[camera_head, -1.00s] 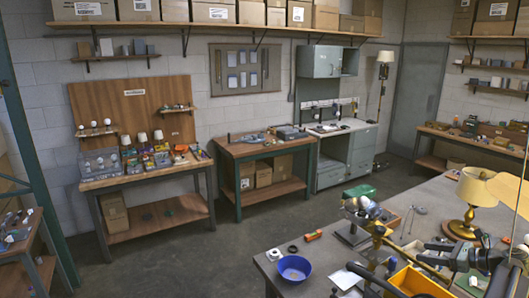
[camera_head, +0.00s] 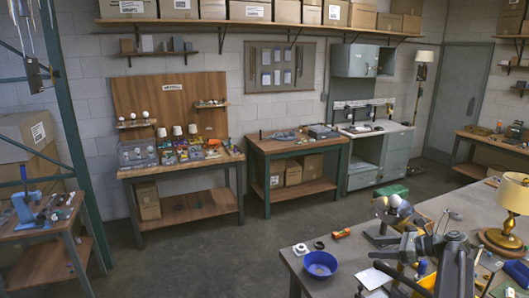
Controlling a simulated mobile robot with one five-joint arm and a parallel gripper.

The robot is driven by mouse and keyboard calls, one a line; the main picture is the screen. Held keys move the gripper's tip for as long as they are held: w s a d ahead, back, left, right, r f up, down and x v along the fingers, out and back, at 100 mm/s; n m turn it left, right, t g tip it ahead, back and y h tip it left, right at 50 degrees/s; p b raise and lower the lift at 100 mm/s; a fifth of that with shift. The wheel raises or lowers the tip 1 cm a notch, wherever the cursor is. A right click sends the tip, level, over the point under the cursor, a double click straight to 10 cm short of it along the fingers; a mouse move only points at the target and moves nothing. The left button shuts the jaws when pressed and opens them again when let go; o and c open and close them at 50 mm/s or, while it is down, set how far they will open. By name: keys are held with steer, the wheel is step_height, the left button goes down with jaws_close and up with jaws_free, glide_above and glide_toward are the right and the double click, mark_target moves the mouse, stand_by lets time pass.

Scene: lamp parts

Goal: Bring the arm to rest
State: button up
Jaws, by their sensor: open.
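My gripper (camera_head: 394,256) is at the lower right of the head view, over the near grey workbench (camera_head: 440,205). It is open, with its dark jaws pointing left, and I see nothing held between them. The dark arm (camera_head: 456,262) behind it runs down out of the bottom of the picture. The arm hides part of the bench and of a yellow bin below it. How far the jaws are above the bench is hard to tell.
A blue bowl (camera_head: 320,265) stands at the bench's left corner. A small stand with a white bulb (camera_head: 394,201) is behind the gripper. A brass table lamp (camera_head: 504,235) stands to the right. The floor (camera_head: 215,265) left of the bench is clear.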

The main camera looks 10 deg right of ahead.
steer(key=w+a+f+n+g+b, duration=0.1)
steer(key=a+f+n+g, duration=0.2)
steer(key=a, duration=0.8)
steer(key=w+a+f+n+g+b, duration=0.15)
steer(key=a+f, duration=0.25)
steer(key=a, duration=0.8)
steer(key=s+a+f+n+g+h, duration=0.1)
steer(key=s+a+f+n, duration=0.1)
steer(key=a, duration=0.3)
steer(key=s+a+f+n+g+h+b, duration=0.1)
steer(key=s+a+f+n, duration=0.1)
steer(key=a+f+n, duration=0.15)
steer(key=s+a+f+n+g+h, duration=0.1)
steer(key=s+a+f+n, duration=0.15)
steer(key=a, duration=0.25)
steer(key=s+a+f+n+g+h+b, duration=0.1)
steer(key=s+a+f+n+h, duration=0.2)
steer(key=s+n, duration=0.2)
steer(key=s+d+n+h, duration=0.3)
steer(key=d+n+h, duration=0.1)
steer(key=d+n, duration=0.3)
steer(key=shift+d+f+n, duration=0.25)
steer(key=shift+f+n, duration=0.2)
steer(key=shift+n, duration=0.3)
